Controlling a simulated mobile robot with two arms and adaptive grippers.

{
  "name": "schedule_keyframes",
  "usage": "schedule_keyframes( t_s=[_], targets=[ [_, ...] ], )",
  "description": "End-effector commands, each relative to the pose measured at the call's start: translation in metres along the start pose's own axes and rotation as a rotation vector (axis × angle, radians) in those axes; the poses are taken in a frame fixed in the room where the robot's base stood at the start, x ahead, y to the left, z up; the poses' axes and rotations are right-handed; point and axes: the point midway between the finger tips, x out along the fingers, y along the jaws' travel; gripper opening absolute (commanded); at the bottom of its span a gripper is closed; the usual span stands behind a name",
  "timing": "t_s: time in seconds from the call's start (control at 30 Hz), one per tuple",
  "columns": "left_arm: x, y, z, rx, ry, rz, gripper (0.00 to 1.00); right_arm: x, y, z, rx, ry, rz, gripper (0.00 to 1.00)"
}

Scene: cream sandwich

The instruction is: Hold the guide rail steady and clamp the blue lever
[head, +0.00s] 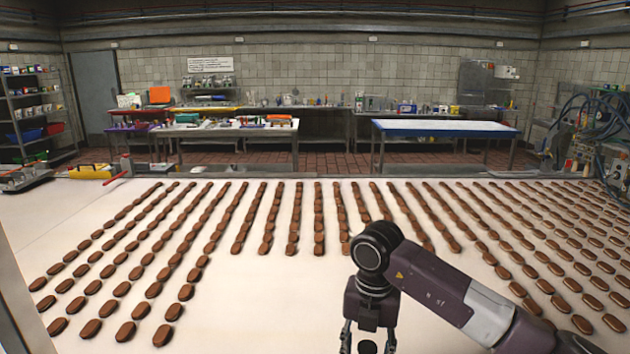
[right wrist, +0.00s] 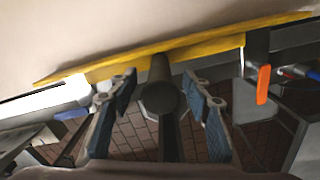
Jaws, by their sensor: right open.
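My right gripper (head: 368,345) hangs at the bottom centre of the head view, fingers pointing down. In the right wrist view its two blue-grey padded fingers (right wrist: 162,84) are open. A dark round-ended knob on a bar (right wrist: 160,100) lies between them in the picture, with a gap on each side; I cannot tell its depth. A yellow rail-like edge (right wrist: 200,47) runs slanting beyond the fingertips. A small blue piece (right wrist: 72,113) shows left of the fingers; I cannot tell whether it is the blue lever. My left gripper is not in view.
A wide pale belt (head: 250,290) carries rows of brown oval biscuits (head: 293,225). An orange handle (right wrist: 263,85) stands right of my right fingers. Behind the belt are a blue-edged table (head: 445,127), a cluttered bench (head: 215,130) and shelves (head: 35,110).

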Motion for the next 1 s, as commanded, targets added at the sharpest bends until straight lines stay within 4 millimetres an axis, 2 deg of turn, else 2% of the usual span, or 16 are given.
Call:
schedule_keyframes(
  t_s=[0.03,0.5,0.77,1.0],
  targets=[
    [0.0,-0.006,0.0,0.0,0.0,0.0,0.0,-0.009,0.0,0.0,0.0,-0.001,0.0,0.45],
    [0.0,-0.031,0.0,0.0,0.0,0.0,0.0,-0.054,0.0,0.0,0.001,-0.001,0.0,0.45],
    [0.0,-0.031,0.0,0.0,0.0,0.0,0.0,-0.056,0.0,0.0,0.001,0.0,-0.001,0.45],
    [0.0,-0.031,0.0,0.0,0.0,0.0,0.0,-0.056,0.0,0.0,0.0,0.0,-0.001,0.65]
  ],
)
